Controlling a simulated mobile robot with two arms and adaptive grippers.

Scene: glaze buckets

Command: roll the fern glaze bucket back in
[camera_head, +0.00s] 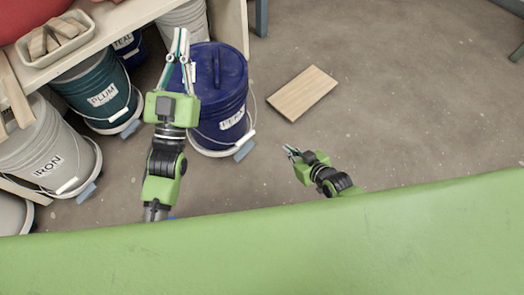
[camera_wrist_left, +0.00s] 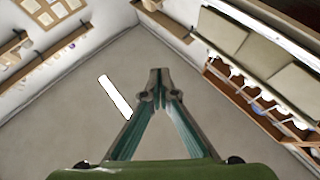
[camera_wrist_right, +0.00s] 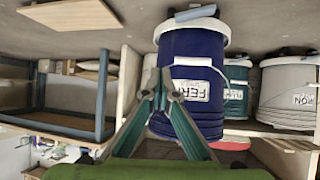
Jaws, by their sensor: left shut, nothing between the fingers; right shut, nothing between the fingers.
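The fern glaze bucket (camera_head: 222,75) is dark blue with a blue lid and a white label. It stands upright on the floor on a low white base, outside the shelf at its right end. In the right wrist view the bucket (camera_wrist_right: 193,55) shows its FERN label. My left gripper (camera_head: 181,42) is shut and empty, and in the head view it overlaps the bucket's left side; I cannot tell whether it touches. My right gripper (camera_head: 289,151) is shut and empty, in front of the bucket to the right and apart from it.
The shelf's end panel (camera_head: 232,22) rises behind the fern bucket. A wooden board (camera_head: 302,93) lies on the floor at right. The floor beyond is open.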

